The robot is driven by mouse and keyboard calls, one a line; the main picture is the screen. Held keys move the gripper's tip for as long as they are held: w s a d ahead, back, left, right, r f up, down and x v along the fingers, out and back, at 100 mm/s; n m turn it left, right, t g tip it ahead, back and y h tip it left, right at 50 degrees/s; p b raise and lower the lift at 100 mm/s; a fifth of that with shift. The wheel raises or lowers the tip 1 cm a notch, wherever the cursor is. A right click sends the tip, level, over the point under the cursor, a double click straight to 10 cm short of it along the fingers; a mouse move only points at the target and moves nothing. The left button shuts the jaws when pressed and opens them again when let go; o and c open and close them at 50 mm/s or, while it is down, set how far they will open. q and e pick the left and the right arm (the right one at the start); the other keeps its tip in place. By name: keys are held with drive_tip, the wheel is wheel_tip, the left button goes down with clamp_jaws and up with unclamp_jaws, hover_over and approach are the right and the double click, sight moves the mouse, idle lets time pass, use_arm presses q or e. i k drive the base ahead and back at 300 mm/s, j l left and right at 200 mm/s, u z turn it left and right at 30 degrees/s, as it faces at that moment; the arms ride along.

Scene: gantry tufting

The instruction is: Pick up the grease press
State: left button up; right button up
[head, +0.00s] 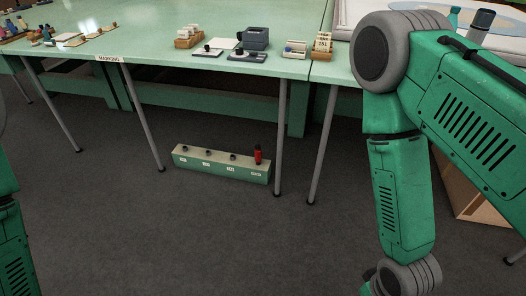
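A small red upright object with a dark top (258,154), which may be the grease press, stands at the right end of a long pale green holder (222,170). The holder rests on the dark floor below the front edge of the green table. Its top has several dark round spots, and its front has small white labels. The red object is too small to make out in detail.
The green table (150,62) has a "MARKING" label on its front edge. Grey legs (146,125) stand on both sides of the holder. Stamps, pads and a dark box (254,38) lie on top. A wooden box (468,190) stands behind my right arm. The floor in front is clear.

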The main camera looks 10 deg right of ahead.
sight(258, 153)
drive_tip(key=i+z, duration=0.15)
drive_tip(key=z, duration=0.2)
drive_tip(key=i+z, duration=0.15)
drive_tip(key=z, duration=0.2)
drive_tip(key=i+z, duration=0.1)
drive_tip(key=z, duration=0.25)
drive_tip(key=i+j+z, duration=0.35)
drive_tip(key=i+j, duration=0.85)
drive_tip(key=i, duration=0.45)
